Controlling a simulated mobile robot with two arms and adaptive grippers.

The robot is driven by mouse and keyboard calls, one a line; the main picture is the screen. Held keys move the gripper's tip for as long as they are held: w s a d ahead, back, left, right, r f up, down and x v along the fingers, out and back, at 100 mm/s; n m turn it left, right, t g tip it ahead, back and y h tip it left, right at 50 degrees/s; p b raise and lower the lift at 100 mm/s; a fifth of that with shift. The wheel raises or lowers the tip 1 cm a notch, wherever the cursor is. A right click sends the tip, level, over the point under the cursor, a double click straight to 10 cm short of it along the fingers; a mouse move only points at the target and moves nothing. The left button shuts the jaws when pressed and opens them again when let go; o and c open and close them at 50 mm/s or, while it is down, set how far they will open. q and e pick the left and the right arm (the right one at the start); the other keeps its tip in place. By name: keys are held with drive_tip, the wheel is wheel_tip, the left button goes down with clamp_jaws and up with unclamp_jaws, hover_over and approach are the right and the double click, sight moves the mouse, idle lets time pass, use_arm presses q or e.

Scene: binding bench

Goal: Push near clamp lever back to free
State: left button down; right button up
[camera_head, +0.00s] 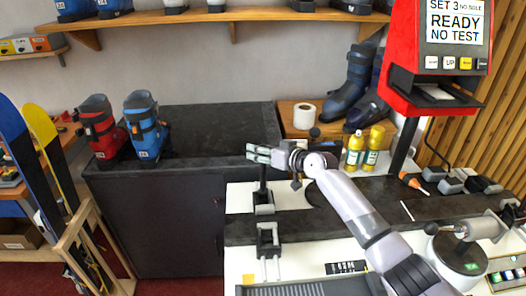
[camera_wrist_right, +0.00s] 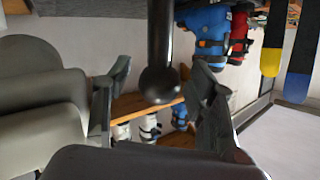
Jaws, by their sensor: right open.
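My right gripper (camera_head: 260,154) reaches in from the lower right above the bench, its fingers pointing left. It is open. A dark upright lever (camera_head: 263,178) rises from a clamp (camera_head: 264,209) just under the fingers; its top is hidden by the gripper. In the right wrist view a black lever with a round knob (camera_wrist_right: 160,85) hangs from the top of the picture, between the two open fingers (camera_wrist_right: 155,110), with gaps on both sides. A second clamp (camera_head: 268,240) sits nearer on the bench. I cannot tell its lever's position. My left gripper is not in view.
Two yellow bottles (camera_head: 371,149) and a paper roll (camera_head: 304,116) stand behind my right arm. Red (camera_head: 98,128) and blue (camera_head: 147,128) boots stand on the dark cabinet at the left.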

drive_tip(key=shift+s, duration=0.1)
drive_tip(key=shift+s+f, duration=0.1)
drive_tip(key=shift+s, duration=0.1)
drive_tip(key=s+d+n+t+y+b, duration=0.1)
drive_tip(key=s+d+t+b, duration=0.3)
drive_tip(key=s, duration=0.6)
drive_tip(key=s+d+n+g+y+b, duration=0.1)
drive_tip(key=s+d, duration=0.5)
drive_tip(key=s, duration=0.4)
drive_tip(key=s+a+f+g+h, duration=0.2)
drive_tip(key=s+f, duration=0.5)
drive_tip(key=f, duration=0.4)
drive_tip(key=shift+a+f+g+h, duration=0.25)
drive_tip(key=shift+a+g+h, duration=0.15)
drive_tip(key=shift+a+g, duration=0.25)
drive_tip(key=shift+s, duration=0.1)
